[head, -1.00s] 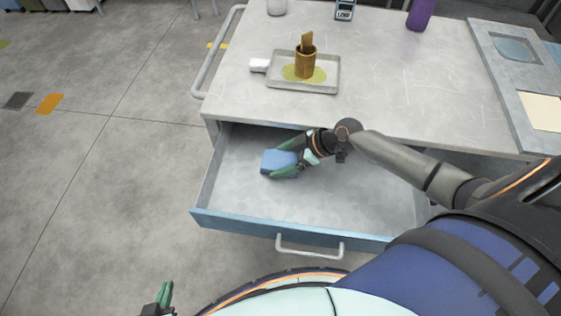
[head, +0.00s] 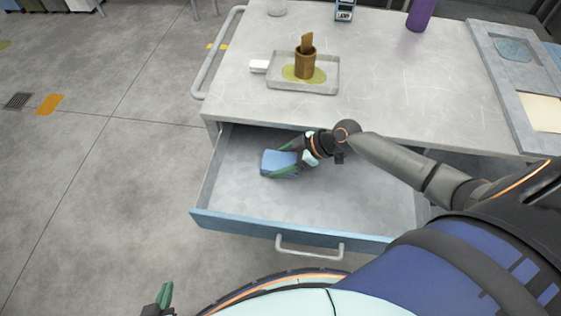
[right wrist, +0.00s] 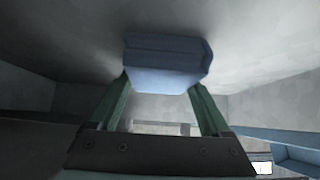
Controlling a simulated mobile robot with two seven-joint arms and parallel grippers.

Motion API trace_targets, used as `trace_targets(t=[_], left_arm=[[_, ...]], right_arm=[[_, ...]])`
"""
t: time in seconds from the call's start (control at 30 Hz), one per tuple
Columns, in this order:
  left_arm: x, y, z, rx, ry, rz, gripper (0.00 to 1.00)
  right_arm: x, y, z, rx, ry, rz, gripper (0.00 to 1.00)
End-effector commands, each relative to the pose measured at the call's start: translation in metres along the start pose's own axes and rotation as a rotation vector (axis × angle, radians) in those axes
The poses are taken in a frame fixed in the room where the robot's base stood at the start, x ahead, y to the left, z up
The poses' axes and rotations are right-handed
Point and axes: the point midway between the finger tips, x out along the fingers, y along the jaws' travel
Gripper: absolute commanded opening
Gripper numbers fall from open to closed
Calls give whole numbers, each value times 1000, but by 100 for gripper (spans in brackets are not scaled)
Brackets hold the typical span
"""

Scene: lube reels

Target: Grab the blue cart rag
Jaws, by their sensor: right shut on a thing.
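The blue rag (head: 278,162) is a folded block in the left part of the open drawer (head: 330,205) of the cart. My right gripper (head: 281,163) reaches into the drawer and is shut on the rag, with one green finger on each side of it. In the right wrist view the rag (right wrist: 167,64) sits between the fingertips of the right gripper (right wrist: 164,84). I cannot tell whether the rag touches the drawer floor. My left gripper (head: 163,299) shows only partly at the bottom edge, away from the cart, and its opening is unclear.
The cart top (head: 400,90) holds a tray (head: 325,88) with a brown cup (head: 305,65) in a yellowish puddle. A purple bottle (head: 420,14) and a labelled device (head: 345,10) stand at the back. The rest of the drawer looks empty. Open floor lies to the left.

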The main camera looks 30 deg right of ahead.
Motion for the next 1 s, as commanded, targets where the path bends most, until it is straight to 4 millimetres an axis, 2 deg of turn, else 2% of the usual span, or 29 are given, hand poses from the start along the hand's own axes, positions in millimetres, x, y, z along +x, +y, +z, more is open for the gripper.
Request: trace_targets(t=[0.27, 0.43, 0.67, 0.8, 1.0], left_arm=[[0, 0, 0, 0, 1, 0, 0], [2, 0, 1, 0, 1, 0, 0], [-3, 0, -4, 1, 1, 0, 0], [-5, 0, -6, 1, 1, 0, 0], [-6, 0, -8, 0, 1, 0, 0]], right_arm=[[-7, 1, -7, -3, 1, 2, 27], [-23, 1, -22, -6, 0, 3, 27], [-64, -21, -31, -6, -4, -1, 27], [-96, -40, -37, -6, -7, -2, 27], [-124, -65, -28, -1, -7, -4, 27]])
